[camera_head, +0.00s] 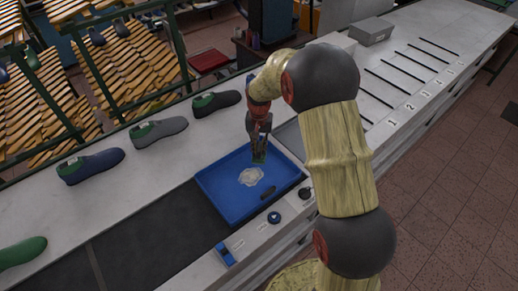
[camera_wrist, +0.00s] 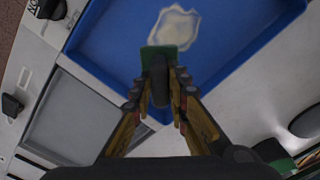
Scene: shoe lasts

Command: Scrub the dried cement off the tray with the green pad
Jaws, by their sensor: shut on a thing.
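The blue tray (camera_head: 225,197) lies on the bench, and a pale patch of dried cement (camera_head: 251,176) sits on its floor. In the wrist view the tray (camera_wrist: 112,45) fills the top, with the cement patch (camera_wrist: 176,28) near the upper middle. My gripper (camera_head: 260,150) is over the far right part of the tray, shut on the green pad (camera_head: 259,157). The pad (camera_wrist: 158,53) shows at the fingertips in the wrist view, just short of the patch. I cannot tell whether the pad touches the tray floor.
Dark shoes (camera_head: 160,131) stand on the bench behind and left of the tray. A dark belt (camera_head: 150,235) runs left of it. Knobs and a blue switch (camera_head: 225,254) line the front edge. A grey box (camera_head: 371,31) and numbered slots are at the right.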

